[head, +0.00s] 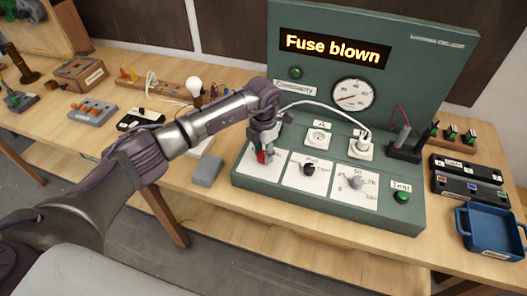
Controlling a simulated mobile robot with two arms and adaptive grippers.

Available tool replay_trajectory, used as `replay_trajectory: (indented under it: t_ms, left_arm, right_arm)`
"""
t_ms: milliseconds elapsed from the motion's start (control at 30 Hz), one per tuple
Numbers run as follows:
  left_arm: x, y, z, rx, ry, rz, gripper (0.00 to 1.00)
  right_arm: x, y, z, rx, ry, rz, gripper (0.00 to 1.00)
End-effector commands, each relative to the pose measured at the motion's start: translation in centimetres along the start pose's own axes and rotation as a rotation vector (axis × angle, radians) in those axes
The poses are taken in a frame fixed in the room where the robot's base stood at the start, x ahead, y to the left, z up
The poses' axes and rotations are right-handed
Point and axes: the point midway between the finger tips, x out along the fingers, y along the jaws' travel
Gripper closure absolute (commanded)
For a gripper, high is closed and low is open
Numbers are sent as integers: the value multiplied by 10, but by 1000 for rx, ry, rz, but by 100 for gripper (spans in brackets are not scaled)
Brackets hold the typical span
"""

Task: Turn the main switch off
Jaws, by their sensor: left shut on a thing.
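The green test panel (400,215) stands on the wooden bench, with a lit display (335,48) reading "Fuse blown". The main switch, a red part (261,157) on a white plate (272,168) at the panel's lower left, is partly hidden by my left gripper. My left gripper (264,148) points down over that plate and is shut on the red switch part. The switch's position cannot be told. My right gripper is not in view.
The panel also bears a black knob (308,169), a grey dial (355,183), a green test button (402,197), a gauge (352,94) and sockets (317,137). A white cable (318,106) arcs close behind my gripper. A grey block (206,172) lies left; a blue tray (492,234) sits right.

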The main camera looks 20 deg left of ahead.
Motion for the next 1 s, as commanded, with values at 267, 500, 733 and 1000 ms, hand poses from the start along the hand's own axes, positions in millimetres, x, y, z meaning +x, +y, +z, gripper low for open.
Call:
replay_trajectory:
  t_ms: [267,500,733,1000]
  left_arm:
    - [0,0,0,-50,-1,0,96]
    - [1,1,0,-201,-2,1,96]
    - [1,1,0,-413,-2,1,96]
    - [0,2,0,-669,-2,2,96]
  right_arm:
    - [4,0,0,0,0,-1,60]
    - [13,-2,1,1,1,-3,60]
    - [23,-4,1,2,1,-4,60]
    - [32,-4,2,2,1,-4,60]
